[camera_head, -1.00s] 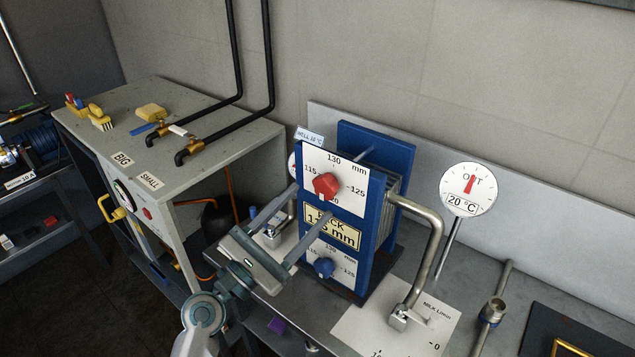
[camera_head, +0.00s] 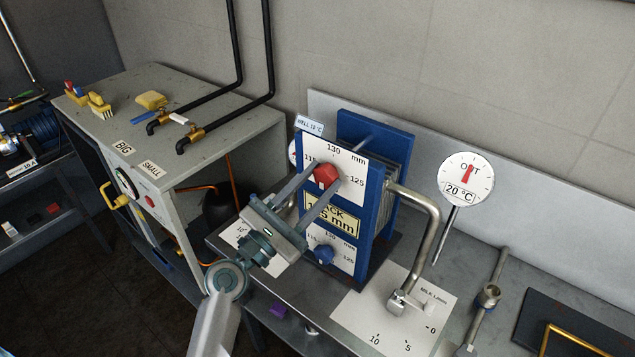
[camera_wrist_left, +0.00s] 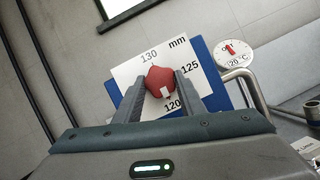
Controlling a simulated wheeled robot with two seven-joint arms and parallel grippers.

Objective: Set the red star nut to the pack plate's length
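The red star nut (camera_head: 326,175) sits on the upper white dial (camera_head: 347,157) of the blue plate pack, marked 115, 130 and 125 mm. In the left wrist view the nut (camera_wrist_left: 160,81) has a white mark pointing down toward 120. My left gripper (camera_head: 328,173) has its fingers on either side of the nut, close against it, and looks shut on it. The wrist view also shows the fingers (camera_wrist_left: 160,85) flanking the nut. The yellow pack plate (camera_head: 345,222) below reads PACK and mm; its middle digit is hidden by a finger. My right gripper is not in view.
A blue star nut (camera_head: 324,254) sits on a lower dial under the pack plate. A steel pipe (camera_head: 432,225) curves down right of the pack. A 20 °C gauge (camera_head: 466,180) stands further right. A grey cabinet (camera_head: 190,115) stands at the left.

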